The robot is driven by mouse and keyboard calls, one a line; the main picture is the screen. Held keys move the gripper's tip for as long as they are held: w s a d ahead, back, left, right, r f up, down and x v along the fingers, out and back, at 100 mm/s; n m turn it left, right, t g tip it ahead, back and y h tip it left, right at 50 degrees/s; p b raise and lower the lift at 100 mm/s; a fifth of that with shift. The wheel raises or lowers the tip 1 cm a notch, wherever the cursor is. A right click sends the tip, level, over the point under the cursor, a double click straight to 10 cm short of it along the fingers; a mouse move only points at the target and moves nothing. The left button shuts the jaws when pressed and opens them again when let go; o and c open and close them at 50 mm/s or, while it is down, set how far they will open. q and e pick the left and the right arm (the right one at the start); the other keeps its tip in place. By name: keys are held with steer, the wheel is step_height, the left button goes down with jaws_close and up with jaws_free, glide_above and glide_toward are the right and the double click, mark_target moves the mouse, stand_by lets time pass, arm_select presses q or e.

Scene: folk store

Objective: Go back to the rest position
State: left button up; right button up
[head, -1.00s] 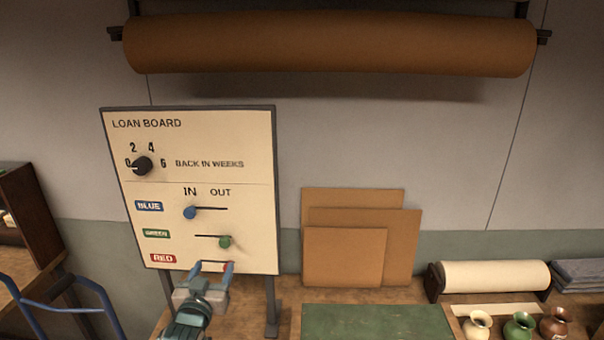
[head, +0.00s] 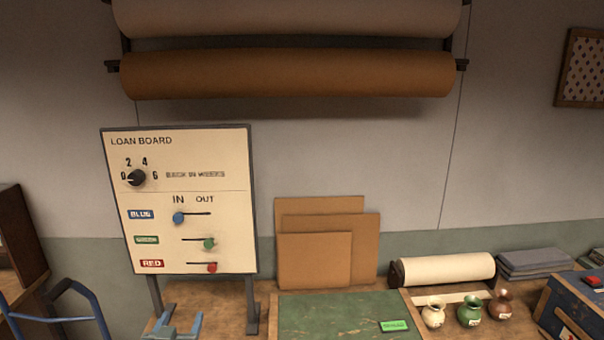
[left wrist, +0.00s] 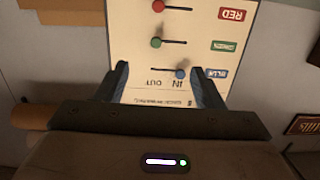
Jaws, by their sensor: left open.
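My left gripper (head: 184,314) is at the bottom of the head view, below the loan board (head: 222,165). It is open with nothing between its fingers and is apart from the board. In the left wrist view its fingers (left wrist: 160,70) stand wide apart, with the board upside down beyond them. The blue knob (head: 179,218) is at the IN end of its slot. The green knob (head: 208,244) and the red knob (head: 212,267) are at the OUT side. The black dial (head: 136,178) sits at upper left of the board. My right gripper is not in view.
A green mat (head: 350,312) with a bright green tag (head: 394,326) lies on the bench. Brown boards (head: 315,260) lean on the wall. Three small vases (head: 469,312) and a paper roll (head: 447,268) stand right. A blue metal frame (head: 70,317) is at lower left.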

arm_select(q)
steer(key=s+f+m+g, duration=0.1)
steer(key=s+f+g, duration=0.35)
steer(key=s, duration=0.75)
steer(key=s+f+g, duration=0.4)
steer(key=s+f, duration=0.2)
steer(key=s, duration=0.5)
steer(key=s+f+m+g, duration=0.1)
steer(key=s+f+g, duration=0.45)
steer(key=s, duration=0.65)
step_height(320, 180, down, 38)
steer(key=a+b, duration=0.3)
steer(key=b, duration=0.5)
steer(key=s+f+b, duration=0.3)
steer(key=s+f, duration=0.6)
steer(key=f, duration=0.4)
steer(key=s+a+f+n+g+b, duration=0.1)
steer(key=s+f+b, duration=0.2)
steer(key=s+f, duration=0.5)
step_height(320, 180, down, 5)
steer(key=shift+s+g+b, duration=0.3)
steer(key=shift+s, duration=0.05)
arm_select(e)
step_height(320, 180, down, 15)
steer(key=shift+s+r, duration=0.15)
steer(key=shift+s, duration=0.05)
